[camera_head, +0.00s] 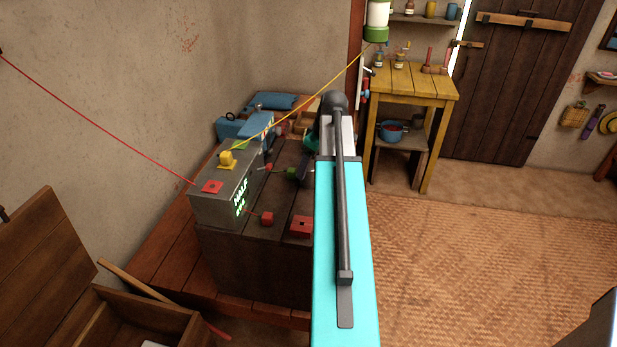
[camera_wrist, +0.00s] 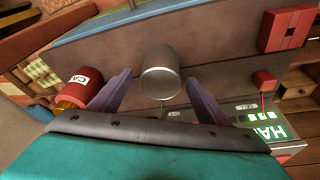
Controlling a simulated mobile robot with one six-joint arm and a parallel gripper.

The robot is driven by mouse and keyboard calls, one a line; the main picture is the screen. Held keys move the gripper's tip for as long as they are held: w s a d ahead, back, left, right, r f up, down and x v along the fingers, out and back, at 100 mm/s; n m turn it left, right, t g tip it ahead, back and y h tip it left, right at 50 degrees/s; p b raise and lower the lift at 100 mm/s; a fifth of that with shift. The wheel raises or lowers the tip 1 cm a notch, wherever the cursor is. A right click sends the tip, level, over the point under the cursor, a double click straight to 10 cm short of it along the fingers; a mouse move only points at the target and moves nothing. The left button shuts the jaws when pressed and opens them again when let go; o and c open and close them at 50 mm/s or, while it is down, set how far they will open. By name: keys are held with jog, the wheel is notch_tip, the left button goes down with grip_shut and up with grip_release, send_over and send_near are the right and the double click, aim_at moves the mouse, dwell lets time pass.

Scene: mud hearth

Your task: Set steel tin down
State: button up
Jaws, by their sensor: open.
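The steel tin (camera_wrist: 160,72) is a plain grey cylinder, in the middle of the wrist view. My gripper (camera_wrist: 159,78) is open, with one purple-grey finger on each side of the tin. Gaps show between the fingers and the tin's sides. The tin appears against the dark wooden top; I cannot tell exactly how its base meets it. In the head view my own arm hides the tin and the fingers.
A grey box (camera_head: 207,208) with a green lit display stands on the dark wooden chest (camera_head: 265,265). A red labelled tin (camera_wrist: 76,90) is left of the gripper. Red blocks (camera_head: 267,218) lie nearby. A yellow table (camera_head: 425,84) stands behind; the woven mat (camera_head: 480,260) is clear.

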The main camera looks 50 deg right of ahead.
jog(key=shift+f, duration=0.1)
jog(key=shift+p+x, duration=1.05)
jog(key=shift+x, duration=1.45)
jog(key=c, duration=1.2)
jog(key=shift+c, duration=0.3)
jog(key=shift+w, duration=0.1)
jog(key=shift+r+b, duration=0.85)
jog(key=shift+r, duration=0.95)
jog(key=s+a+r+b, duration=0.1)
jog(key=s+a+b, duration=0.1)
jog(key=s, duration=1.4)
jog(key=shift+a+r+b, duration=0.15)
jog(key=shift+r+b, duration=0.1)
jog(key=shift+b, duration=0.65)
